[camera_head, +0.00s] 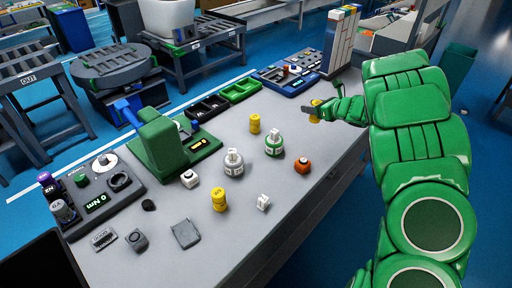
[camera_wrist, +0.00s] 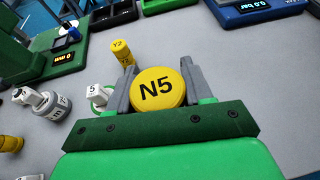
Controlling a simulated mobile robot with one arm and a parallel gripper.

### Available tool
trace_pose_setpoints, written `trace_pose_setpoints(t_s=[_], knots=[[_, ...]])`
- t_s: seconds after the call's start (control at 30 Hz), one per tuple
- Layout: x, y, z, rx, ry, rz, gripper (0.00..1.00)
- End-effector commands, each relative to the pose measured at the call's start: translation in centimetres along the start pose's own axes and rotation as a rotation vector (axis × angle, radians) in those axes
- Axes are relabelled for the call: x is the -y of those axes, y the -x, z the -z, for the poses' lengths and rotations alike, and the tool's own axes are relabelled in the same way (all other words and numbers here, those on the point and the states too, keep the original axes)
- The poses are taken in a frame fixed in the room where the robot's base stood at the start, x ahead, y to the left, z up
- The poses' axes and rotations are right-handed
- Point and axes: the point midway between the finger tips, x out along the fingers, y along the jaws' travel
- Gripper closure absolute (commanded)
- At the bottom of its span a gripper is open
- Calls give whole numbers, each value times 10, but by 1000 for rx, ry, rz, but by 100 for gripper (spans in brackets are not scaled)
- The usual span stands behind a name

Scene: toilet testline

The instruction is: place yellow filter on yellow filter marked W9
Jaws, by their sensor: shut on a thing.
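My gripper (camera_head: 312,110) is at the right edge of the table in the head view. In the wrist view its two grey fingers (camera_wrist: 157,84) are shut on a round yellow filter marked N5 (camera_wrist: 157,88), its label facing the camera. A yellow filter marked Y2 (camera_wrist: 122,52) stands beyond the fingers; a yellow piece (camera_head: 255,123) stands at mid-table in the head view. Another yellow piece (camera_head: 219,200) stands nearer the front, its mark unreadable. A yellow piece also shows at the left edge of the wrist view (camera_wrist: 10,143). I cannot read W9 anywhere.
A grey-white weight (camera_head: 233,160) and a green-white one (camera_head: 274,145) stand between the yellow pieces. White cubes, an orange piece (camera_head: 302,165), a green machine (camera_head: 168,142) and a grey scale (camera_head: 98,190) share the table. Bare tabletop lies between my gripper and the mid-table yellow piece.

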Motion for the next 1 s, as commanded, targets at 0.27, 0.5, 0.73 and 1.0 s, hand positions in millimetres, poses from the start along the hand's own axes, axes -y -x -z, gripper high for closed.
trace_pose_setpoints(t_s=[0.27,0.5,0.73,1.0], knots=[[-50,-6,-9,0,45,-107,82],[-148,-2,-20,1,130,-315,82],[-241,19,-22,0,211,-508,82],[-334,57,-21,-2,293,-701,82]])
